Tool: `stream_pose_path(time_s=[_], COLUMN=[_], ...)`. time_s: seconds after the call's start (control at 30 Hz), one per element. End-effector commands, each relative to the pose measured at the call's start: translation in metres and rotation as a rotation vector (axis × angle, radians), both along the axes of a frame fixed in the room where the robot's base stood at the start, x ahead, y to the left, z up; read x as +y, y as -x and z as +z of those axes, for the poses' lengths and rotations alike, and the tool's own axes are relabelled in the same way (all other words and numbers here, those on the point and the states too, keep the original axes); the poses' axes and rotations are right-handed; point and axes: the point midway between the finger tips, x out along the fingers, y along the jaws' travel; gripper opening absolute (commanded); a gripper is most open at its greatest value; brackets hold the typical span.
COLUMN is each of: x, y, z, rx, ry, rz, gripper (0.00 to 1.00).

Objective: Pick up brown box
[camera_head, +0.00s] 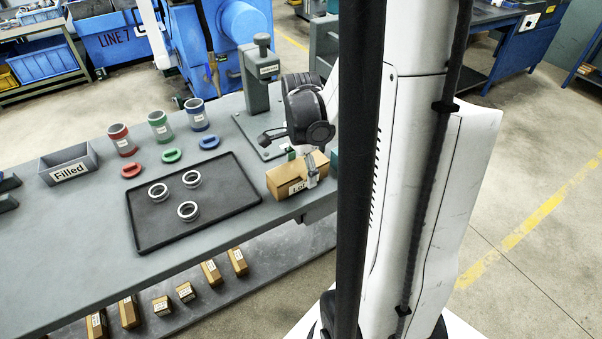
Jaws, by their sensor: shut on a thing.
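The brown box (283,181) is at the right part of the grey bench, just right of the black tray. It has a white label on its front side. My gripper (308,167) is at the box's right end, shut on it, with one finger showing against the front face. The far finger is mostly hidden behind the box. Whether the box touches the bench top or is slightly above it, I cannot tell.
A black tray (146,228) holds several metal rings. Red, green and blue cups and matching rings stand behind it. A grey bin marked Filled (68,165) is at left. A grey press stand (258,85) is behind the box. More brown boxes (129,312) lie on the lower shelf.

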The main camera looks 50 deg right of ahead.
Motion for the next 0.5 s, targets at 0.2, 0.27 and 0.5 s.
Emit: stream_pose_path(time_s=[0.2,0.27,0.5], x=[0.0,0.009,0.042], y=[0.0,-0.001,-0.005], z=[0.022,0.025,0.044], rx=[0.0,0.0,0.0], ry=[0.0,0.0,0.0], rz=[0.0,0.003,0.005], gripper=[0.33,0.33,0.33])
